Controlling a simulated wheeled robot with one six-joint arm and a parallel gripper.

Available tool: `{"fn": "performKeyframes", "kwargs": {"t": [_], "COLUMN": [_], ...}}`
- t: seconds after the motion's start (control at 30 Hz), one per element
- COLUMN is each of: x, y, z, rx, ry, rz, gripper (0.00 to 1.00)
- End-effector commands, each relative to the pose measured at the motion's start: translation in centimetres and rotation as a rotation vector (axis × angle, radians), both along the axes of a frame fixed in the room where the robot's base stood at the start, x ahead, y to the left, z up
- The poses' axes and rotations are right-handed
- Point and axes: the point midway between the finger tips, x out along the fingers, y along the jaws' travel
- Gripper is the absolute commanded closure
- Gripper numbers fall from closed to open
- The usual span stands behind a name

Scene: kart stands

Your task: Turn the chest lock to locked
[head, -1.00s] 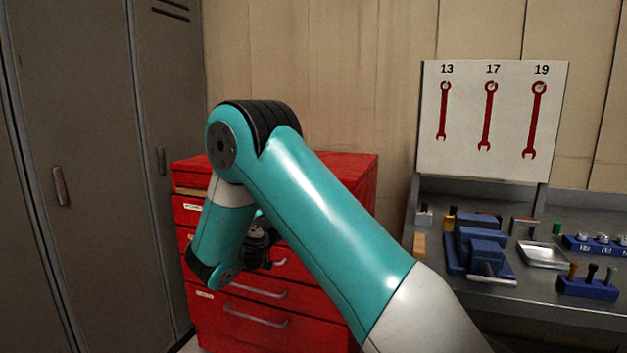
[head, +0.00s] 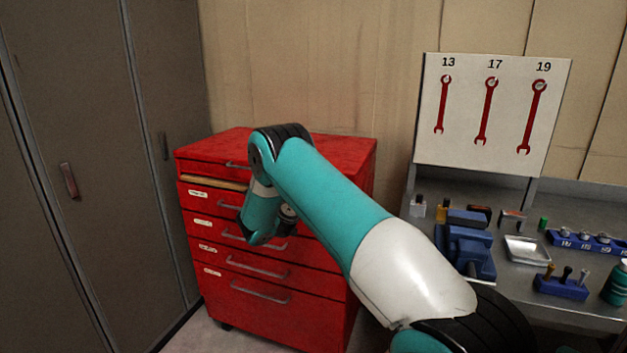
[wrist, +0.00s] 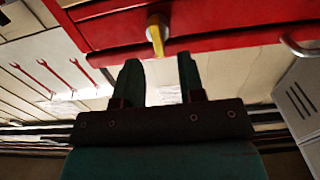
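The red tool chest (head: 262,318) stands in the left middle of the head view. In the wrist view its red front (wrist: 215,22) fills the top. A yellow lock piece (wrist: 156,36), like a key or small lever, sticks out from that front. My gripper (wrist: 158,66) is open and empty, with its two dark fingers apart and the yellow piece just beyond the gap between them. They look apart from it. In the head view my arm hides the lock, and my gripper is mostly hidden too.
One upper drawer (head: 214,183) looks slightly open. A grey locker (head: 75,120) stands close on the left. A workbench with a blue vise (head: 466,250) is on the right, below a board (head: 495,140) with red wrenches. Some bare floor shows before the chest.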

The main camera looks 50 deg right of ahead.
Motion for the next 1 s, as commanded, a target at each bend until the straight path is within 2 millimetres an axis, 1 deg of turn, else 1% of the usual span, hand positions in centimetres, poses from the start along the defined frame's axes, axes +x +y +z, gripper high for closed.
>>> {"fn": "performKeyframes", "kwargs": {"t": [0.03,0.1,0.23,0.37,0.6,0.67,0.7,0.77,1.0], "x": [0.3,0.7,1.2,1.4,1.5,1.5,1.5,1.5,1.5], "y": [-1.0,-1.9,-3.0,-3.5,-3.5,-3.5,-3.5,-3.5,-3.5], "z": [0.3,0.2,0.1,0.0,0.0,0.0,0.0,0.0,0.0], "rx": [-0.001,-0.001,0.000,-0.001,-0.001,-0.001,-0.001,-0.001,-0.003], "ry": [-0.003,-0.002,-0.001,0.001,0.001,0.001,0.001,0.001,0.004], "rz": [-0.002,-0.002,-0.001,0.000,0.001,0.001,0.001,0.001,0.001], "gripper": [0.64,0.64,0.64,0.64,0.64,0.78,0.87,1.00,1.00]}}
